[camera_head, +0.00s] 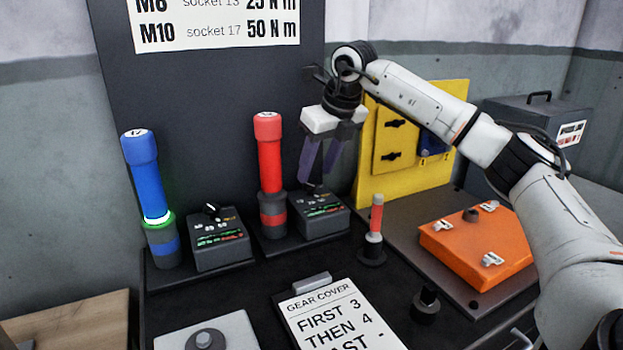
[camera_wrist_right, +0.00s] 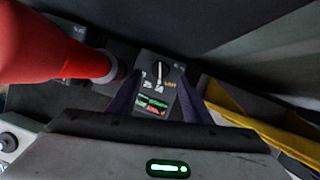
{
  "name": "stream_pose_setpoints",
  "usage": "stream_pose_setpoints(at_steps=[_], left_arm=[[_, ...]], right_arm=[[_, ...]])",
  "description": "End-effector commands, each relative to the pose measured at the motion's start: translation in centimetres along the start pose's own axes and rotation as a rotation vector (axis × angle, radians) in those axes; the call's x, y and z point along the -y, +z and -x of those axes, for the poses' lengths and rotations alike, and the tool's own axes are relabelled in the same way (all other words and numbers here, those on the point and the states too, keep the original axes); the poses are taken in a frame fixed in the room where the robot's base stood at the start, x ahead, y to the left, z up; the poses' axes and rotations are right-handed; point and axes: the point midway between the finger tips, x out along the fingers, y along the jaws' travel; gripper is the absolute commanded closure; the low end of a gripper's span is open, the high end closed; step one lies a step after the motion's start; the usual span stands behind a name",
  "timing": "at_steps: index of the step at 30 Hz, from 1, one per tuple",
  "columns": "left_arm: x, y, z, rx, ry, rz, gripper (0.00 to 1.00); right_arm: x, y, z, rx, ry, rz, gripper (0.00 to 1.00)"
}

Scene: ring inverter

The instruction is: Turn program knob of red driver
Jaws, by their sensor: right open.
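The red driver (camera_head: 269,155) stands upright in a dark holder on the black bench; it also fills the upper left of the right wrist view (camera_wrist_right: 50,45). Its dark control box (camera_head: 320,219) sits to its right, with coloured markings on the face. The black program knob with a white pointer line shows in the right wrist view (camera_wrist_right: 159,71); in the head view it is largely hidden by my fingers. My right gripper (camera_head: 317,177) is open and empty above the box, pointing down. In the wrist view its dark fingers flank the box's face, below the knob. My left gripper is out of view.
A blue driver (camera_head: 146,180) with a lit green ring and its own control box (camera_head: 219,246) stand to the left. A red-handled tool (camera_head: 375,215), an orange case (camera_head: 477,247) and a yellow panel (camera_head: 440,130) are to the right. A gear cover card (camera_head: 340,320) lies in front.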

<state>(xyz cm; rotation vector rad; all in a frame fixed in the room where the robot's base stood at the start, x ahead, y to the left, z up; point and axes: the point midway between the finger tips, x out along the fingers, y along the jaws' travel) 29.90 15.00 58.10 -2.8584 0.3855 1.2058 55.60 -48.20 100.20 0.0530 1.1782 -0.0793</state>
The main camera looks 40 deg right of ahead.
Motion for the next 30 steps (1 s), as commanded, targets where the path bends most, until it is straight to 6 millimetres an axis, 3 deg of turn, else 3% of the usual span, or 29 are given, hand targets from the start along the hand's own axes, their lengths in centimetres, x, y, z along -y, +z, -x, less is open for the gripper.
stream_pose_setpoints(at_steps=[3,7,18,25,30], left_arm=[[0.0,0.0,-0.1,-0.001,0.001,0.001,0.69],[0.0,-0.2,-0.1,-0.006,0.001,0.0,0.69],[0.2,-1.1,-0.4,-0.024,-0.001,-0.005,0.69],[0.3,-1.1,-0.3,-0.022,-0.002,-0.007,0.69],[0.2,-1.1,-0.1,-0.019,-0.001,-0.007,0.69]], right_arm=[[0.0,0.0,-2.0,-0.002,0.0,0.0,0.55],[0.0,0.0,-3.3,-0.001,0.0,0.001,0.55],[0.0,0.0,-3.9,0.001,0.0,0.001,0.55],[0.0,0.0,-3.8,0.001,0.0,0.001,0.94],[-0.1,0.1,-3.7,0.0,-0.01,-0.024,0.96]])
